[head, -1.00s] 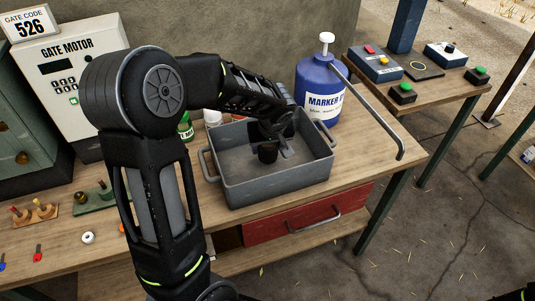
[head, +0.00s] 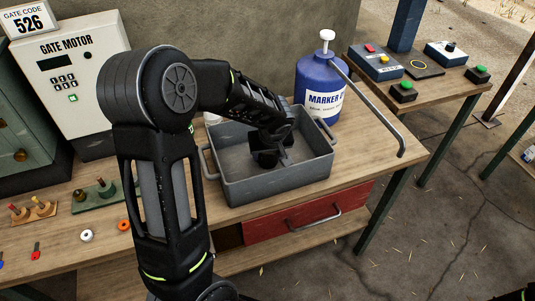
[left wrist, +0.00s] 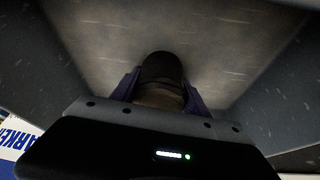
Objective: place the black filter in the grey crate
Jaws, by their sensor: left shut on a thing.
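The grey crate (head: 275,185) stands on the wooden bench, open at the top, with a handle at each end. My left gripper (head: 270,157) reaches down inside it, fingers low between the walls. In the left wrist view the black filter (left wrist: 162,70) sits between the two fingers, and my left gripper (left wrist: 160,92) is shut on it. The crate floor shows just beyond the filter; I cannot tell if the filter touches it. In the head view the gripper mostly hides the filter. My right gripper is not in view.
A blue marker bottle (head: 318,88) with a bent spout stands behind the crate's right end. A gate motor box (head: 75,75) stands at the back left. An orange ring (head: 124,225) and a white ring (head: 86,236) lie on the bench left of the crate. A red drawer (head: 307,212) is below.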

